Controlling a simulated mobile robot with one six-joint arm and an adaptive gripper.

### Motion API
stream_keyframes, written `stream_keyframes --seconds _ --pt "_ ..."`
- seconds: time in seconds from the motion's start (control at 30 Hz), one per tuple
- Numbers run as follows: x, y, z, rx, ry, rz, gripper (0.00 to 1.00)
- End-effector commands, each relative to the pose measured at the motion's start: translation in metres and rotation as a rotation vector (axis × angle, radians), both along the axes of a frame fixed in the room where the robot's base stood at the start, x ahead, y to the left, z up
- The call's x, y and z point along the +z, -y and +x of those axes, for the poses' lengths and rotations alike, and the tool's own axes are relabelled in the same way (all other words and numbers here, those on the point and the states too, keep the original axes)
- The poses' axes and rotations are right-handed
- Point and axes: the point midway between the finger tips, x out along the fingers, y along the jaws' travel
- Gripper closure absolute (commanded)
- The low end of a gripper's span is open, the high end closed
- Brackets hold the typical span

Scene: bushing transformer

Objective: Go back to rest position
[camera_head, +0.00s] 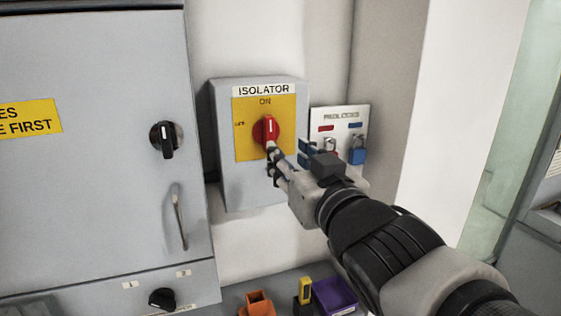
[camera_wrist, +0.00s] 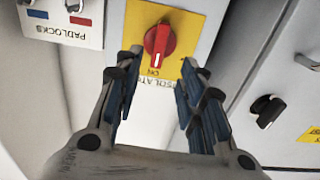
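My gripper (camera_head: 288,157) is in front of the isolator box, just below and right of the red rotary knob (camera_head: 265,130). In the wrist view, my gripper (camera_wrist: 161,58) is open, its two blue-padded fingers spread apart with nothing between them. The red knob (camera_wrist: 158,42) shows beyond the fingertips, apart from them. In the head view a finger overlaps the knob's lower edge. The knob's white mark points up toward ON on the yellow plate (camera_head: 247,147). My arm reaches in from the lower right.
The grey isolator box (camera_head: 232,185) is on the wall. A padlock board (camera_head: 346,116) with a blue padlock (camera_head: 357,153) is close right of my gripper. A grey cabinet (camera_head: 90,190) with a black knob (camera_head: 166,139) and handle (camera_head: 178,217) stands left. Orange and purple bins (camera_head: 335,295) are below.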

Motion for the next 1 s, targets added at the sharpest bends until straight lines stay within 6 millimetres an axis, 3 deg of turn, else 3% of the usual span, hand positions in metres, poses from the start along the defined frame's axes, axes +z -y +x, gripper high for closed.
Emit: stream_keyframes --seconds 0.2,0.53,0.63,0.73,0.83,1.0 --pt "-0.001 0.005 -0.015 -0.001 -0.002 -0.002 0.63" --pt "-0.002 0.006 -0.016 -0.005 -0.006 -0.002 0.63" --pt "-0.013 0.018 -0.017 -0.044 -0.047 -0.016 0.63" --pt "-0.043 0.045 -0.025 -0.135 -0.165 -0.053 0.63" --pt "-0.091 0.080 -0.049 -0.240 -0.355 -0.099 0.63" --pt "-0.174 0.114 -0.122 -0.330 -0.729 -0.162 0.63"
